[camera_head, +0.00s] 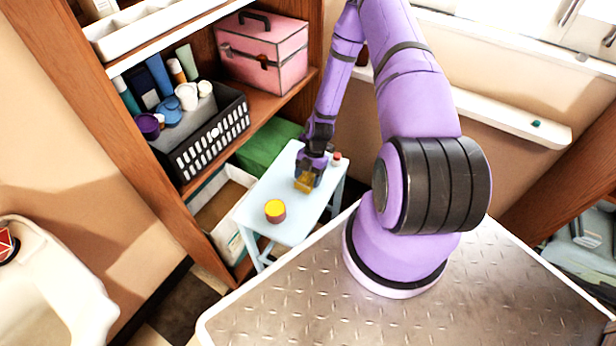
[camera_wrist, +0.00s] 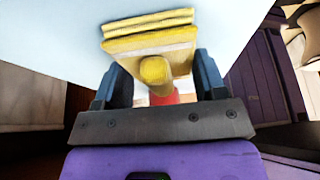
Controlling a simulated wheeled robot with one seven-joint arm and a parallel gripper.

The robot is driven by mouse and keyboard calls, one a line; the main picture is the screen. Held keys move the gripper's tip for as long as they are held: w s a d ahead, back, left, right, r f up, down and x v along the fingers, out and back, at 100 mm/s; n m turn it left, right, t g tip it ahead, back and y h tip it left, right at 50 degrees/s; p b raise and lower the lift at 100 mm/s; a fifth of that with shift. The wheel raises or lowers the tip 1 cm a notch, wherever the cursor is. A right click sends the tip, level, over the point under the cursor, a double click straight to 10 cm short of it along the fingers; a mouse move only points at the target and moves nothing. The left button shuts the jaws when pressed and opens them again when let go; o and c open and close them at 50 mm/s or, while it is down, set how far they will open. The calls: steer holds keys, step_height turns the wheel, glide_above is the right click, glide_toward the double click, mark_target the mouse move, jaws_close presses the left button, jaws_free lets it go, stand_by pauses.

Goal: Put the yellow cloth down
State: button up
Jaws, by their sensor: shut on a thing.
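My gripper (camera_head: 306,179) is shut on the yellow cloth (camera_head: 304,184), low over the light blue stool top (camera_head: 258,201). In the wrist view the cloth (camera_wrist: 148,38) is a folded, layered yellow block between the two dark fingers of my gripper (camera_wrist: 153,85). The pale stool top fills the upper part of that view, close behind the cloth. I cannot tell whether the cloth touches the stool.
A round tub with a yellow top (camera_head: 275,210) stands on the stool's near left. A small red and white item (camera_head: 336,159) stands right of my gripper. The wooden shelf holds a black basket (camera_head: 211,140) and a pink case (camera_head: 263,50). The stool's middle is bare.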

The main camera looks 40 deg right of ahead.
steer(key=shift+f, duration=0.1)
steer(key=o, duration=0.9)
steer(key=shift+c, duration=0.2)
